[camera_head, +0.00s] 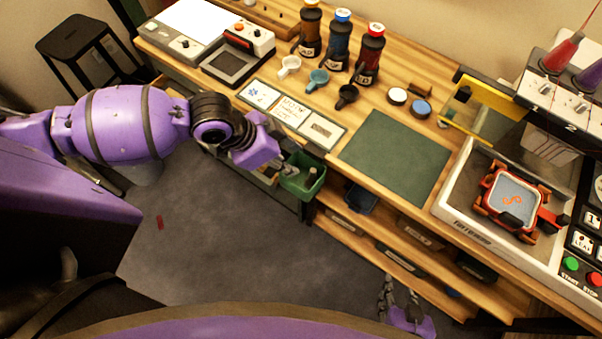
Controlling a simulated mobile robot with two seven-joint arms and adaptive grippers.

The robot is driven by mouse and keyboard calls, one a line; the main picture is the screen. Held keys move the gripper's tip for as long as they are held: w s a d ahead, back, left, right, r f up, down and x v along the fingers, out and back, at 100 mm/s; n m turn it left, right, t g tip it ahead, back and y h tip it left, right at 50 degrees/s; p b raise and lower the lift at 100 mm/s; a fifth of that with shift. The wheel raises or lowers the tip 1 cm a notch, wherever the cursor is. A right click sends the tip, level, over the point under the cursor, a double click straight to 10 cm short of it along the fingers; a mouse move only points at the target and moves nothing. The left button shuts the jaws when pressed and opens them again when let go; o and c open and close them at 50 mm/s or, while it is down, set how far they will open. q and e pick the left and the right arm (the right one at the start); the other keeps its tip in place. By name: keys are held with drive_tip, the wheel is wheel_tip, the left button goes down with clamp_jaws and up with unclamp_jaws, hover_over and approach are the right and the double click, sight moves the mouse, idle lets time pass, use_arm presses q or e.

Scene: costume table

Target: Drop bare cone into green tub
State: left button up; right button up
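The green tub (304,184) hangs at the front side of the workbench, below the tabletop. My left gripper (284,171) is at the tub's left rim, its fingers pointing toward the tub. Its fingers are small and partly hidden by the purple wrist, so I cannot tell whether it is open or holds something. I cannot make out a bare cone. A red thread cone (562,52) and a purple thread cone (588,78) stand on the machine at the top right. My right gripper (388,292) is low in the picture, in front of the lower shelves; its finger opening is unclear.
On the workbench are a dark green mat (395,157), several bottles, small cups, cards and a white press (200,30). A red frame (511,199) sits in the machine's white tray (462,215). A black stool (75,40) stands at the left. The grey floor is mostly clear.

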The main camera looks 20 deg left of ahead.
use_arm(q)
drive_tip(key=v, duration=1)
use_arm(e)
drive_tip(key=shift+w, duration=0.1)
use_arm(q)
drive_tip(key=d+f+n+t+h+p, duration=0.15)
drive_tip(key=d+f+n+t, duration=0.35)
drive_tip(key=f, duration=0.5)
drive_tip(key=s+a+f+n+y, duration=0.3)
drive_tip(key=s+f, duration=0.3)
drive_tip(key=s, duration=0.2)
drive_tip(key=s+a+f+n+y, duration=0.2)
drive_tip(key=s+a+f+y, duration=0.1)
drive_tip(key=s+f, duration=0.3)
drive_tip(key=shift+s+a+f+n+p, duration=0.2)
drive_tip(key=shift+s+f+n+p, duration=0.15)
drive_tip(key=shift+s, duration=0.8)
use_arm(e)
drive_tip(key=shift+w+a+r, duration=0.15)
drive_tip(key=shift+r, duration=0.4)
drive_tip(key=shift+w+a+r, duration=0.1)
drive_tip(key=shift+w+r, duration=0.05)
drive_tip(key=shift+r, duration=0.35)
drive_tip(key=shift+w+a+r, duration=0.1)
drive_tip(key=shift+w+a, duration=0.1)
drive_tip(key=shift+w, duration=0.2)
drive_tip(key=shift+s, duration=0.1)
